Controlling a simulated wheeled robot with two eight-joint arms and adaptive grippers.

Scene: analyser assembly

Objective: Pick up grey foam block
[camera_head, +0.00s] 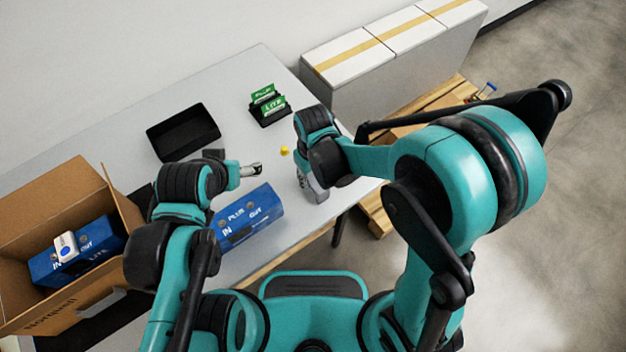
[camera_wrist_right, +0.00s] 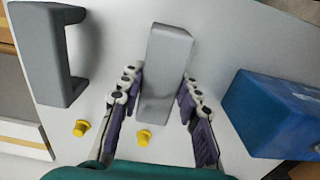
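The grey foam block (camera_wrist_right: 163,85) lies between the two purple-padded fingers of my right gripper (camera_wrist_right: 160,85) in the right wrist view. The fingertips are close along both its long sides; whether both pads press on it I cannot tell. In the head view the right gripper (camera_head: 303,178) points down at the table's right edge, with grey block surface (camera_head: 317,192) showing beside it. A second grey piece, C-shaped (camera_wrist_right: 48,52), lies to the left in the wrist view. My left gripper (camera_head: 250,170) hovers above the blue box, and its finger gap is unclear.
A blue box (camera_head: 250,217) lies on the white table (camera_head: 235,85). Small yellow pieces (camera_wrist_right: 145,137) lie near the right gripper. A black tray (camera_head: 183,132) and a black holder with green cards (camera_head: 270,112) stand farther back. A cardboard box (camera_head: 95,190) stands at left.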

